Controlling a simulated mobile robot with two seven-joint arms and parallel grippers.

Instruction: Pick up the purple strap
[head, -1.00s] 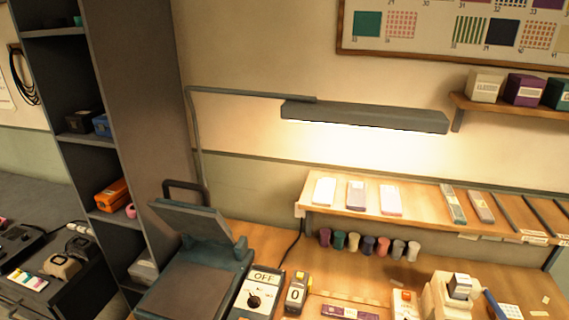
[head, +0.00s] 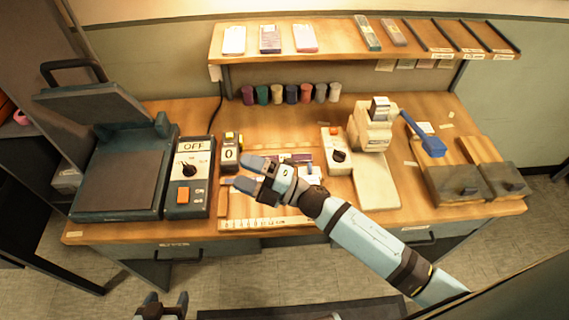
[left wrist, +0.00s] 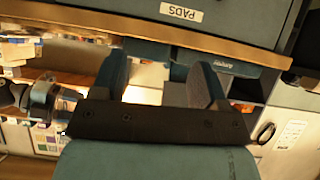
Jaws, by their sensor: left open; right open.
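A flat purple strip with a pale label, seemingly the purple strap (head: 299,158), lies on the bench between the counter box and the white switch box. My right gripper (head: 249,173) is open above the bench, in front of it, and its wrist and fingers hide part of the strip. I cannot tell the height between them. My left gripper (head: 166,300) is low in front of the bench, far from the strip. The left wrist view shows its open fingers (left wrist: 160,82) with nothing between them, near the drawer fronts.
A press (head: 120,180) and its OFF switch box (head: 190,180) stand at left. A ruler strip (head: 262,223) runs along the front.

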